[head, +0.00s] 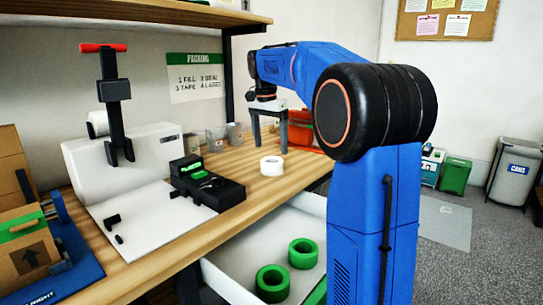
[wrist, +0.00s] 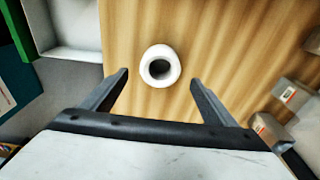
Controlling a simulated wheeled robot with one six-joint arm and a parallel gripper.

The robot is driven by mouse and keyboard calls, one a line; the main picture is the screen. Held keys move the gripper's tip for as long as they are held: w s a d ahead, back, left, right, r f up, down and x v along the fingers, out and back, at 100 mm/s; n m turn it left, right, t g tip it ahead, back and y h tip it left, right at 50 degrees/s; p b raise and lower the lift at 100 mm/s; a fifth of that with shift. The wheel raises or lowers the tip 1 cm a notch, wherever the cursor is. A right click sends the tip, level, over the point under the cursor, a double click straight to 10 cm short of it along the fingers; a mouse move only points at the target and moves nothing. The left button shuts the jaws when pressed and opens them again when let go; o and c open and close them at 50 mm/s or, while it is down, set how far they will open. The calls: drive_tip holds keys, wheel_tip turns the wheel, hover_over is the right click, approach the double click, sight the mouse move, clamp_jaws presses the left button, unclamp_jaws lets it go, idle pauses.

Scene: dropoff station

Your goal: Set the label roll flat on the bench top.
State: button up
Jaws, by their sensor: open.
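The white label roll (head: 271,171) lies flat on the wooden bench top (head: 250,197), near its front edge. In the wrist view the roll (wrist: 149,80) shows as a white ring with a dark hole, on bare wood. My gripper (head: 270,148) is open above the bench, with its fingers pointing down and the roll below them. In the wrist view the fingertips (wrist: 160,76) stand apart on either side of the roll and do not touch it. Nothing is held.
A black scale-like device (head: 208,187) stands left of the roll. Grey cups (head: 235,134) and an orange box (head: 300,128) stand behind. An open white drawer (head: 236,255) with several green rolls (head: 303,253) is below the bench edge. A shelf (head: 165,13) hangs above.

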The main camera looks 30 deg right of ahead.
drive_tip(key=shift+a+r, duration=0.15)
drive_tip(key=shift+r, duration=1.05)
drive_tip(key=shift+a+r, duration=0.1)
drive_tip(key=shift+r, duration=1.05)
